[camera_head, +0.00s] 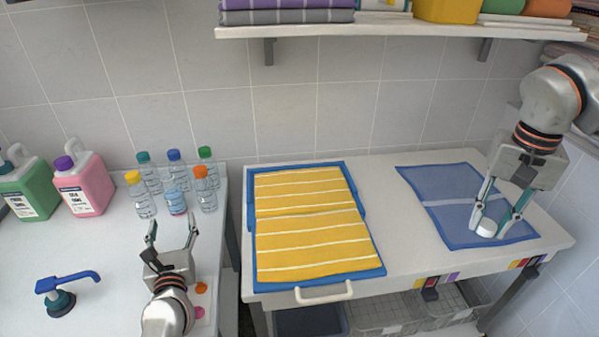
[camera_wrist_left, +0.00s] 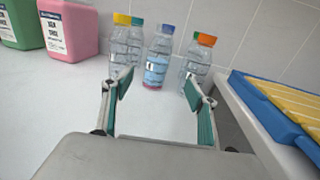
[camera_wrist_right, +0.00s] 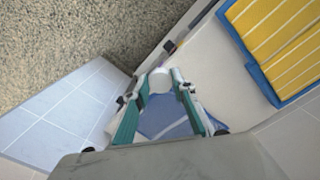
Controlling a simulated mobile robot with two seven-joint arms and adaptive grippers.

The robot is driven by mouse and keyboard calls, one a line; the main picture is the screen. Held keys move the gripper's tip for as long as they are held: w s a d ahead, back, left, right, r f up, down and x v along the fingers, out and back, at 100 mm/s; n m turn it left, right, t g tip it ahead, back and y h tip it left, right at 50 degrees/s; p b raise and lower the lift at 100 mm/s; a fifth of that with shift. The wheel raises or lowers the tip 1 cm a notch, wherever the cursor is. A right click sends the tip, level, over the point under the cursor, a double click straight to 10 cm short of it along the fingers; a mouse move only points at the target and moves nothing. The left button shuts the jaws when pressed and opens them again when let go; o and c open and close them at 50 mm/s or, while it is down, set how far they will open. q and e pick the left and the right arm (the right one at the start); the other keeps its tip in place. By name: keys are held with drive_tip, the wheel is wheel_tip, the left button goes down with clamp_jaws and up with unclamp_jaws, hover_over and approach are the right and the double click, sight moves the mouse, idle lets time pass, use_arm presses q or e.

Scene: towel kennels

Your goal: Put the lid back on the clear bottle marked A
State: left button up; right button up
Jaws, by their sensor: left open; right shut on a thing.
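Several clear bottles stand on the left counter, with yellow (camera_head: 132,177), teal, blue, green and orange (camera_head: 200,171) lids. A shorter clear bottle with blue on it (camera_head: 176,203) stands among them; I see no lid of its own, and it shows in the left wrist view (camera_wrist_left: 155,70). I cannot read a letter A on any bottle. My left gripper (camera_head: 173,226) is open and empty, in front of the bottles. My right gripper (camera_head: 491,226) is shut on a small round white thing (camera_head: 486,229), which looks like a lid, over the blue cloth (camera_head: 447,195).
Green (camera_head: 30,187) and pink (camera_head: 85,185) jugs stand at the back left. A blue pump nozzle (camera_head: 68,282) is at the front left. A yellow striped towel (camera_head: 310,220) lies on a blue mat (camera_head: 250,275). A gap separates the counter from the white table (camera_head: 410,255).

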sight(171, 196)
idle(0.3)
use_arm(q)
drive_tip(key=shift+r, duration=0.1)
use_arm(e)
drive_tip(key=shift+s+r, duration=0.1)
use_arm(q)
drive_tip(key=x, duration=0.6)
drive_tip(key=shift+w+a+p, duration=0.15)
drive_tip(key=shift+w+p, duration=0.15)
use_arm(e)
drive_tip(key=shift+r, duration=0.3)
use_arm(q)
drive_tip(key=shift+w+a+r, duration=0.15)
drive_tip(key=shift+w, duration=0.05)
use_arm(e)
drive_tip(key=shift+r, duration=0.1)
use_arm(q)
drive_tip(key=x, duration=0.3)
drive_tip(key=shift+w+a+r, duration=0.2)
drive_tip(key=shift+a+r, duration=0.05)
drive_tip(key=shift+a, duration=0.05)
use_arm(e)
drive_tip(key=shift+r, duration=0.25)
use_arm(q)
drive_tip(key=shift+w+a+f, duration=0.1)
drive_tip(key=shift+w+a, duration=0.1)
drive_tip(key=shift+w, duration=0.35)
use_arm(e)
drive_tip(key=shift+f, duration=0.1)
